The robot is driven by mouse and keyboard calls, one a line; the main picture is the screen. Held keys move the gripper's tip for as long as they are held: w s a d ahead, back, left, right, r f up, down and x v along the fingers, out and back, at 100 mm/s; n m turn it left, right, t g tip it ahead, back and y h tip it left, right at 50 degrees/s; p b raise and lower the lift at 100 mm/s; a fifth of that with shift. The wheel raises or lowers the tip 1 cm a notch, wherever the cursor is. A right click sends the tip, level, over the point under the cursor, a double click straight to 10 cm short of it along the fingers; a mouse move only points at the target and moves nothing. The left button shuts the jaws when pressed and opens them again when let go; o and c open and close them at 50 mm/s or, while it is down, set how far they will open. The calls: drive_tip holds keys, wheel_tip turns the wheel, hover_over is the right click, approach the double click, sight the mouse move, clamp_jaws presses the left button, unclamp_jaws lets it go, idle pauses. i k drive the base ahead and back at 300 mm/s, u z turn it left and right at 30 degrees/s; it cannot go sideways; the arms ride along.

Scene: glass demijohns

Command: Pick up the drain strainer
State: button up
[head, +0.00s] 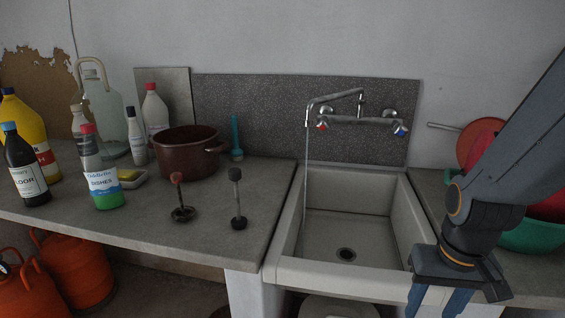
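Two small dark pieces with upright stems stand on the left counter. One (182,213) has a wide round base and a reddish knob. The other (238,222) has a narrower base and a dark knob. I cannot tell for sure which is the drain strainer. A dark round drain fitting (346,255) sits in the sink floor. My gripper (436,302) points down at the lower right, near the sink's front right corner, well right of both stemmed pieces. Its blue fingers are apart, with nothing seen between them. The fingertips are cut off by the frame.
A brown pot (187,150), several bottles (104,180) and a yellow sponge in a dish (127,177) stand behind and left of the stemmed pieces. The tap (350,112) rises over the sink (360,275). The counter's front right is clear.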

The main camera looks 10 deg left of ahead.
sight(182, 213)
drive_tip(key=k, duration=1)
drive_tip(key=u, duration=1.8)
drive_tip(key=i, duration=0.8)
drive_tip(key=z, duration=0.4)
